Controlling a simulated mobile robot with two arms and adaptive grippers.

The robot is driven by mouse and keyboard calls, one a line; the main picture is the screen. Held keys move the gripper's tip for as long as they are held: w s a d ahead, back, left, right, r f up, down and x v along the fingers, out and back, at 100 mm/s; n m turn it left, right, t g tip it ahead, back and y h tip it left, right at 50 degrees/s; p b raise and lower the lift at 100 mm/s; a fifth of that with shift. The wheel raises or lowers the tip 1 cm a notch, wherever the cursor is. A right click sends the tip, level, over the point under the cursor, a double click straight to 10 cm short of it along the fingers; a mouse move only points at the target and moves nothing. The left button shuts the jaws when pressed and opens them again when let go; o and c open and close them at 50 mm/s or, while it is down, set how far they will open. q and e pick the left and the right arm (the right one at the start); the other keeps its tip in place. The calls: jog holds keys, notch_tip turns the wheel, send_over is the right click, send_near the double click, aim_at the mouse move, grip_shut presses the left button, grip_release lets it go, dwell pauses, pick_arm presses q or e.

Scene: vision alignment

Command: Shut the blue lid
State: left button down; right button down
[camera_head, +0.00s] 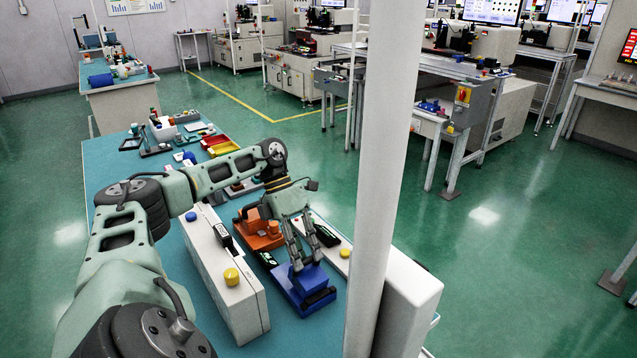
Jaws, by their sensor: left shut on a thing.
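The blue lid (317,280) is the top part of a blue fixture on the teal table, at the lower middle of the view. My left gripper (307,264) reaches down from above, its fingers shut on the blue lid. The fingers hide part of the lid, so I cannot tell how far it is from closed. My right gripper is not in view.
An orange fixture (259,236) stands behind the blue one. A long white box with a yellow button (231,277) stands to the left, and another white box (335,242) to the right. A white column (385,150) blocks the view right of the table.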

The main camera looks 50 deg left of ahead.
pick_arm(q)
jog(key=shift+a+f+b, duration=0.6)
jog(key=shift+a+f, duration=0.35)
jog(key=shift+r, duration=0.15)
jog(key=c, duration=2)
grip_release()
jog(key=shift+w, duration=0.1)
jog(key=shift+v, duration=6)
